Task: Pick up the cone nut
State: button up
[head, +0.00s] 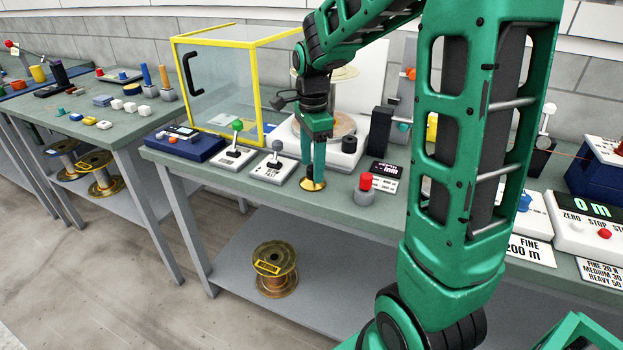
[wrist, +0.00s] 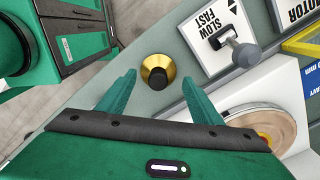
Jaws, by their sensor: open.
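In the wrist view my gripper (wrist: 163,80) is open, with one green finger on each side of the nut's line. The nut is not gripped, and whether a finger touches it I cannot tell.
A slow/fast lever box (head: 274,167) stands left of the nut, and a grey post with a red top (head: 365,190) stands right. Behind are a white spool machine (head: 340,152) and a yellow-framed clear guard (head: 215,95). A wire spool (head: 275,268) sits on the shelf below.

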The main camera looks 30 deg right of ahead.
jog(key=shift+f, duration=1.15)
jog(key=c, duration=1.2)
jog(key=shift+c, duration=0.2)
jog(key=shift+r, duration=0.15)
